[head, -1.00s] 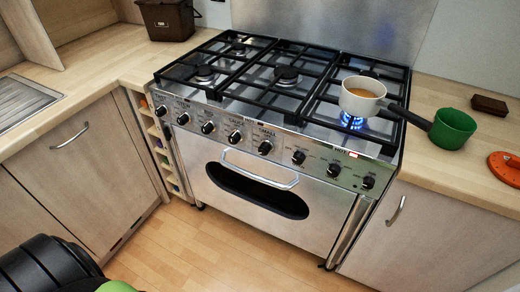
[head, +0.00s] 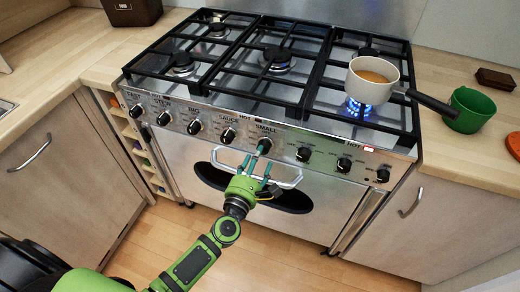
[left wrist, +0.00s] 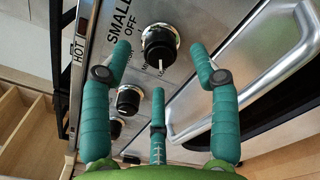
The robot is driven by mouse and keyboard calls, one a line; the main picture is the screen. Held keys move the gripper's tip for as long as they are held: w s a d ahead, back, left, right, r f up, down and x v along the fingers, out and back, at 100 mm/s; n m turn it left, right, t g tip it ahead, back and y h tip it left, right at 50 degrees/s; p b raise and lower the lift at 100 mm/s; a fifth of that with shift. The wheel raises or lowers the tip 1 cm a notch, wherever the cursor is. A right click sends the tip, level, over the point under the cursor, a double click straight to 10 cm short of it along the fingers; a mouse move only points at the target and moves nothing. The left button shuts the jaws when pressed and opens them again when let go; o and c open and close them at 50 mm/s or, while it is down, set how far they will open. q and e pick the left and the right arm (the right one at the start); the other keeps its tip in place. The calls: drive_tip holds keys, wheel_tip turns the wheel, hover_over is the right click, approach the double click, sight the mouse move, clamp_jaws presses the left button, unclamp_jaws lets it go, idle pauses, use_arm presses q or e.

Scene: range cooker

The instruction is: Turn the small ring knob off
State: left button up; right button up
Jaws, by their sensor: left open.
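The small ring knob (head: 264,146) is a black knob on the cooker's steel front panel, under the label SMALL. In the left wrist view the knob (left wrist: 159,46) shows large beside the words SMALL OFF, with a white pointer line on its lower side. My left gripper (head: 257,168) is in front of the panel just below the knob. Its teal fingers (left wrist: 160,75) are open, with two spread to either side of the knob and one below; no contact is visible. Blue flame (head: 358,107) burns under a white saucepan (head: 374,72) at the right. My right gripper is not in view.
An oven door handle (head: 228,168) crosses just behind my left fingers. More black knobs (head: 195,127) line the panel on both sides. The saucepan's dark handle (head: 433,103) reaches right towards a green cup (head: 468,110) on the counter.

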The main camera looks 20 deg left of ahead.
use_arm(q)
drive_tip(key=w, duration=0.3)
drive_tip(key=shift+w, duration=0.35)
drive_tip(key=c, duration=1.1)
drive_tip(key=shift+c, duration=0.2)
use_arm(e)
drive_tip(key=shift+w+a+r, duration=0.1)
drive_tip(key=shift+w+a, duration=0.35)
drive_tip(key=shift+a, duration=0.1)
